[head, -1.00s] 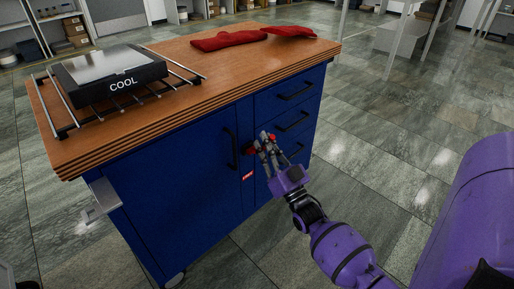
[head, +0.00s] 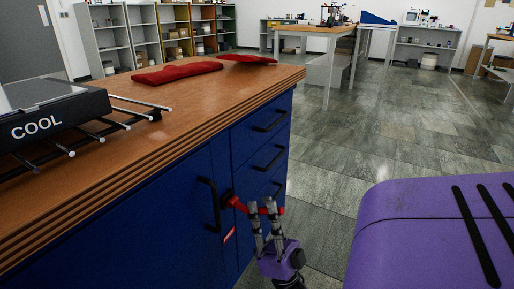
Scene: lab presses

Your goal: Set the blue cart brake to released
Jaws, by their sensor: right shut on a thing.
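The blue cart (head: 120,227) stands on the left with a wooden top. A red brake handle (head: 238,204) sticks out of its front, between the door handle and the drawers. My right gripper (head: 262,208) is at this handle, with its fingers shut on the red bar. Part of the bar is hidden behind the fingers. A small red label (head: 229,235) is on the cart just below; its text is too small to read. My left gripper is not in view.
On the cart top (head: 180,105) are a dark plate marked COOL on a wire rack (head: 115,121) and red cloth mitts (head: 178,72). Black door (head: 209,205) and drawer handles (head: 270,122) stick out nearby.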

